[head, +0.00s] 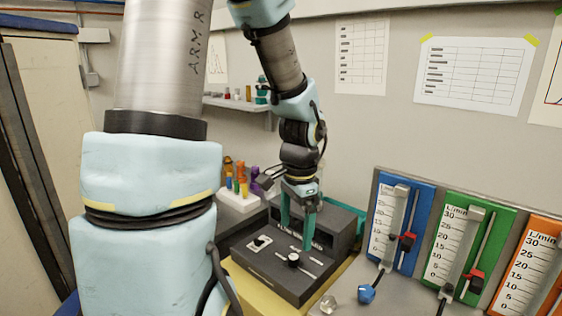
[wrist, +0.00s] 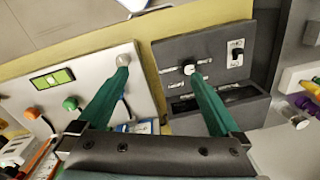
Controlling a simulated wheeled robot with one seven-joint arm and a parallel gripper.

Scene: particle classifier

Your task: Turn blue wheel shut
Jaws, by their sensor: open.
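A small blue wheel (head: 367,293) sits on the light grey panel below the blue flow meter (head: 391,222) in the head view. My gripper (head: 297,228) is open and points down over the dark control box (head: 275,273), left of and apart from the blue wheel. In the wrist view my gripper's (wrist: 156,65) green fingers are spread wide, with nothing held between them. One fingertip overlaps a pale knob on the light panel (wrist: 88,80), the other a knob on the dark box (wrist: 222,72). I cannot clearly make out the blue wheel in the wrist view.
Green (head: 466,243) and orange (head: 530,272) flow meters stand right of the blue one. A pale round knob (head: 328,304) is left of the blue wheel. A rack of coloured vials (head: 240,188) stands behind the dark box. A yellow surface (head: 258,295) lies under the box.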

